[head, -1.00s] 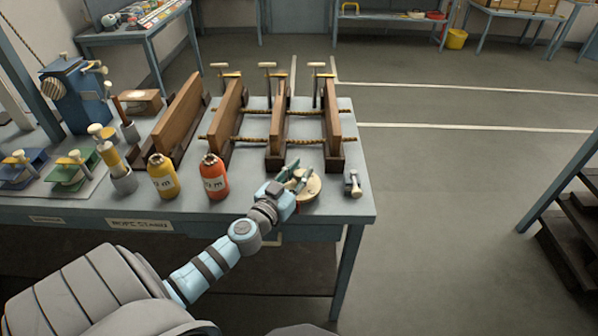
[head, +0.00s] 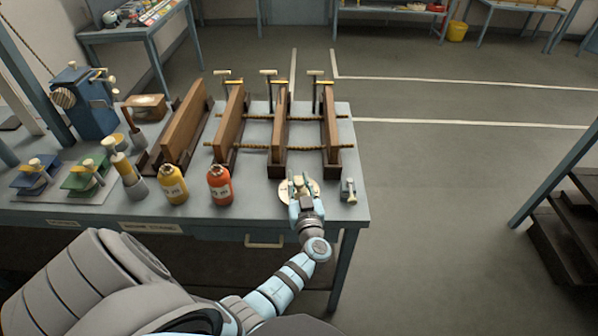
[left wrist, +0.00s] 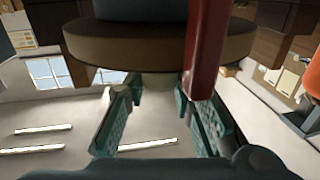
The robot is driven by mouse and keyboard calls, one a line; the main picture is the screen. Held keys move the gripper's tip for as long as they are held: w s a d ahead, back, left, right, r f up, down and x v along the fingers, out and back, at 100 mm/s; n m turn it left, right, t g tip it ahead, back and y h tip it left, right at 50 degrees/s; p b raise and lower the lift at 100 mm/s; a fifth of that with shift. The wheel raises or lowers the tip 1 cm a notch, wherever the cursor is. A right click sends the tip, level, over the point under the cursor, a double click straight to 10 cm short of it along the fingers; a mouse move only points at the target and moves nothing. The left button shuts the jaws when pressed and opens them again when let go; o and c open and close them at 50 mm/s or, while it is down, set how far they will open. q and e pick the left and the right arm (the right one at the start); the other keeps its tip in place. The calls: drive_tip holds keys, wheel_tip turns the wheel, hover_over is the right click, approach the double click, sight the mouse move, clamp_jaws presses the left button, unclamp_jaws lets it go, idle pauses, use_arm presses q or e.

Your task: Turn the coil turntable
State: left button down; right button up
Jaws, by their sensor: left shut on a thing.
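The coil turntable, a small round tan disc (head: 284,193), sits near the table's front edge at the right. My left gripper (head: 301,186) reaches over it from the front and hides much of it. In the left wrist view the round brown-edged disc (left wrist: 150,45) fills the top, with a red upright bar (left wrist: 205,50) by the right finger. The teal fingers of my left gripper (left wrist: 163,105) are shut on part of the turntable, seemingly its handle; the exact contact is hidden. My right gripper is not in view.
A red bottle (head: 220,187) and a yellow bottle (head: 173,186) stand left of the turntable. A small metal fitting (head: 348,190) is close on its right. Wooden boards with ropes through them (head: 281,125) stand behind.

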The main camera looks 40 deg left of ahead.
sight(300, 185)
use_arm(q)
drive_tip(key=shift+n+g+y, duration=0.5)
drive_tip(key=shift+g, duration=0.1)
drive_tip(key=c, duration=1.3)
unclamp_jaws()
drive_tip(key=shift+c, duration=0.2)
drive_tip(key=v, duration=0.7)
drive_tip(key=shift+s+d, duration=0.2)
drive_tip(key=shift+w+a, duration=0.1)
